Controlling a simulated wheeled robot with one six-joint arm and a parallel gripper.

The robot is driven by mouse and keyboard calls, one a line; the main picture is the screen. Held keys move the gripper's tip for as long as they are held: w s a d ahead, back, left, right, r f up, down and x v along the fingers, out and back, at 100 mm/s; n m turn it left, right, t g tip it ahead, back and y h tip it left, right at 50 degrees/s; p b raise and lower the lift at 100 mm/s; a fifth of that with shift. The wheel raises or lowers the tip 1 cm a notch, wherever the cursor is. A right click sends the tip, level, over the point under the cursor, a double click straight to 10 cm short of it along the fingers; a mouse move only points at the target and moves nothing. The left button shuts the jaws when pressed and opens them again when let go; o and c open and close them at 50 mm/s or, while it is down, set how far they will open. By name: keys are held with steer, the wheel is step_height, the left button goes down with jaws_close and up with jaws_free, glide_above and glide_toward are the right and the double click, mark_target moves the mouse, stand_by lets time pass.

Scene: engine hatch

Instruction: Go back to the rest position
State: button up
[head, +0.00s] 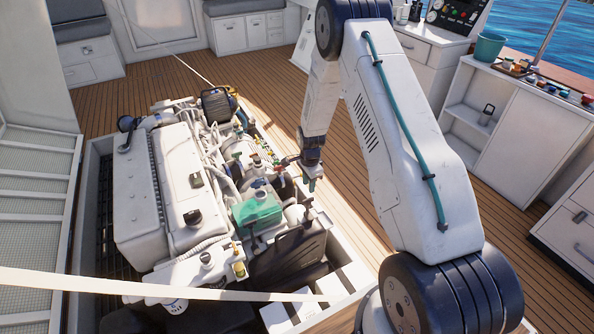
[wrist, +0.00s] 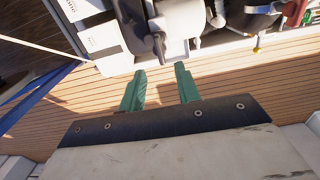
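My gripper (wrist: 160,88) shows in the wrist view with its two green fingers spread apart and nothing between them. Wooden deck planks show behind the fingers. In the head view my gripper (head: 310,184) hangs at the end of my arm, at the right edge of the engine hatch. It appears close to the engine's right side, but I cannot tell its exact height or whether it touches anything. The white engine (head: 180,185) sits in the open hatch to the left of my gripper.
A green tank (head: 257,210) and dark parts lie on the engine's right side. A pale strap (head: 120,287) crosses the front. White cabinets (head: 515,115) stand at the right, with a teal bucket (head: 489,47) on top. Wooden deck (head: 262,78) is clear behind the hatch.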

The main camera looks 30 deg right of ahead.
steer(key=shift+s+n, duration=0.3)
steer(key=shift+n, duration=0.2)
steer(key=s+a+r+n, duration=0.4)
steer(key=s+r, duration=0.8)
steer(key=r, duration=0.3)
steer(key=s+a+r+n+t, duration=0.1)
steer(key=s+a+r+n, duration=0.4)
steer(key=s+r, duration=0.8)
steer(key=s+a+r+n, duration=0.4)
steer(key=s+r+n, duration=0.4)
steer(key=s+r, duration=0.4)
steer(key=shift+s+a+r, duration=0.2)
steer(key=shift+s+r, duration=0.15)
steer(key=shift+r, duration=2.15)
